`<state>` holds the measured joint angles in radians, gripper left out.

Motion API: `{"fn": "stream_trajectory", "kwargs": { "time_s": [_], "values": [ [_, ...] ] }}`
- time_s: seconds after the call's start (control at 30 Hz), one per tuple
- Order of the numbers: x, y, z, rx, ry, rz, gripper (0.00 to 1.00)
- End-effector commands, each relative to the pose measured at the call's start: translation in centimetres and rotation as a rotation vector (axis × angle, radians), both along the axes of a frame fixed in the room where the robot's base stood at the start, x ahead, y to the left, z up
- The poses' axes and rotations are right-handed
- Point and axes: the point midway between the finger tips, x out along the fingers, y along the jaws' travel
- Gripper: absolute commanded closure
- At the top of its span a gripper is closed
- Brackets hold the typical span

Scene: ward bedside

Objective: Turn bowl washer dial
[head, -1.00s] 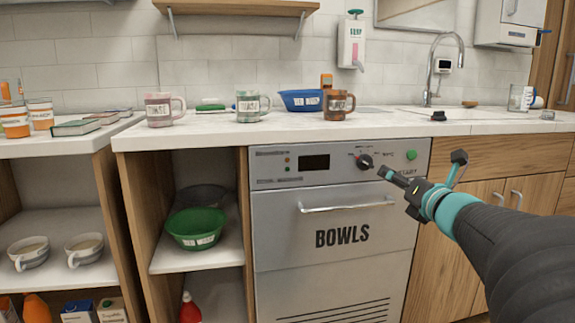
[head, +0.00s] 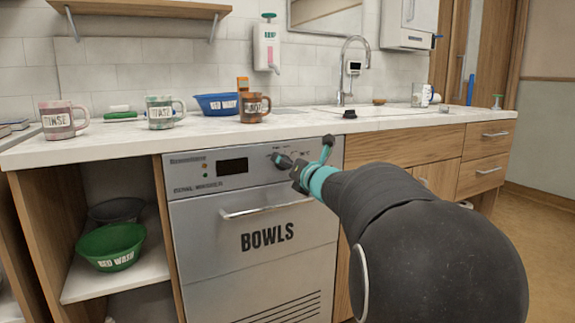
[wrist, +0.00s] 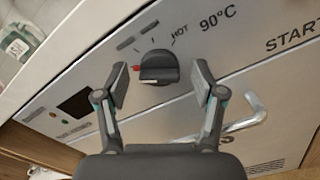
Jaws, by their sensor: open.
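The bowl washer (head: 262,235) is a grey front-panel machine lettered BOWLS, under the counter. In the wrist view its dark dial (wrist: 157,68) sits on the panel, with a red mark at its left side and the words HOT 90°C to its upper right. My gripper (wrist: 161,84) is open, one finger left and one right of the dial; I see no clear contact.
The door handle (head: 268,208) sticks out below the panel. Mugs, including a brown one (head: 254,107), and a blue bowl (head: 216,104) stand on the counter above. A green bowl (head: 111,246) is on the open shelf at left. START lettering (wrist: 293,42) is right of the dial.

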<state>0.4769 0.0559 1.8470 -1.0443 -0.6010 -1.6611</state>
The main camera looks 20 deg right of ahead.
Motion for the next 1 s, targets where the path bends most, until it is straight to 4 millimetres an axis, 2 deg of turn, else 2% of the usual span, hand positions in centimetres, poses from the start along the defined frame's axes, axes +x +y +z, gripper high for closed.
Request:
{"fn": "stream_trajectory", "kwargs": {
  "time_s": [0.13,0.17,0.37,0.4,0.73,1.0],
  "values": [
    [-0.01,0.01,0.02,0.0,0.0,0.0,0.31],
    [-0.02,0.0,0.01,0.0,0.0,0.0,0.36],
    [-0.03,0.01,0.03,0.0,0.0,0.0,0.86],
    [-0.03,0.0,0.02,0.0,0.0,0.0,0.91],
    [-0.03,-0.02,0.02,0.042,0.001,0.0,0.91],
    [-0.02,-0.1,0.03,0.209,0.008,-0.001,0.91]
  ]
}}
